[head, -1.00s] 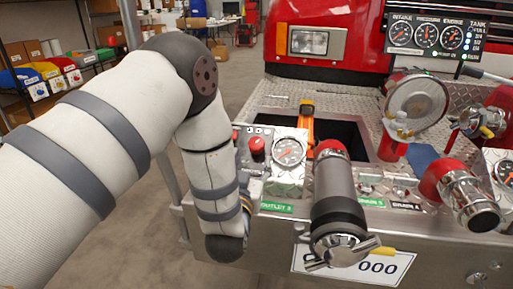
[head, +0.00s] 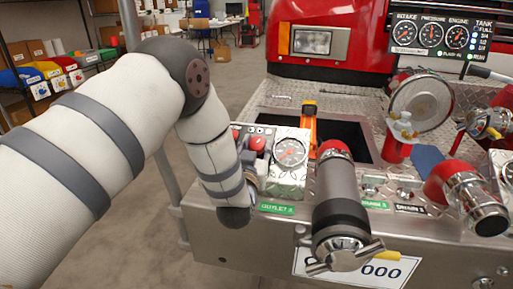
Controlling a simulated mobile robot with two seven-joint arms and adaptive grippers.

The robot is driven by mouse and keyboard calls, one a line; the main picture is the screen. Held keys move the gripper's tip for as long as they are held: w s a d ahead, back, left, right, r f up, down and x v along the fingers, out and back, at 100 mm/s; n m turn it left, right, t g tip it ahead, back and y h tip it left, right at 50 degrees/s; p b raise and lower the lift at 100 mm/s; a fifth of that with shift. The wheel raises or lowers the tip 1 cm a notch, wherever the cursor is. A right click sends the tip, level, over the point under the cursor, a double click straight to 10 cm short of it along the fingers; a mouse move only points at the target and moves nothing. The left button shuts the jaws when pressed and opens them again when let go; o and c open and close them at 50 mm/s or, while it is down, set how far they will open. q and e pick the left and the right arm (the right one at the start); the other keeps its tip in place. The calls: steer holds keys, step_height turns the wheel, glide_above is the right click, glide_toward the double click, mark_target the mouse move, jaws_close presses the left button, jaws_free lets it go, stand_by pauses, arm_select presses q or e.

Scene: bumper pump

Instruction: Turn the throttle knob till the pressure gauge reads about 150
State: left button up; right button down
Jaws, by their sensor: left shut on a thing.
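The pressure gauge (head: 433,34) is the middle one of three round dials on the dark panel at the upper right; its needle is too small to read. My left arm comes in from the left and bends down at the edge of the metal control panel. My left gripper (head: 250,164) is mostly hidden behind my own wrist, by the control panel's left end. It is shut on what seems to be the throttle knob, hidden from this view. A red knob (head: 257,143) shows just above it. My right gripper is not in view.
A larger round gauge (head: 290,152) sits right of the red knob. A thick hose fitting (head: 338,195) sticks out toward me further right. An orange handle (head: 308,128) stands behind, and a vertical pole is left of the panel.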

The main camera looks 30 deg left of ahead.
arm_select(q)
steer(key=shift+r+m+h, duration=0.35)
steer(key=shift+m+h, duration=0.15)
steer(key=shift+a+m+h+p, duration=0.1)
steer(key=shift+m+h+p, duration=0.4)
steer(key=shift+h, duration=0.1)
steer(key=shift+f+m+h, duration=0.3)
steer(key=shift+f, duration=0.05)
steer(key=o, duration=1.2)
steer(key=shift+s, duration=0.1)
steer(key=s, duration=0.4)
steer(key=s+d, duration=0.1)
steer(key=s, duration=0.6)
steer(key=shift+s+d, duration=0.3)
steer(key=shift+s, duration=0.1)
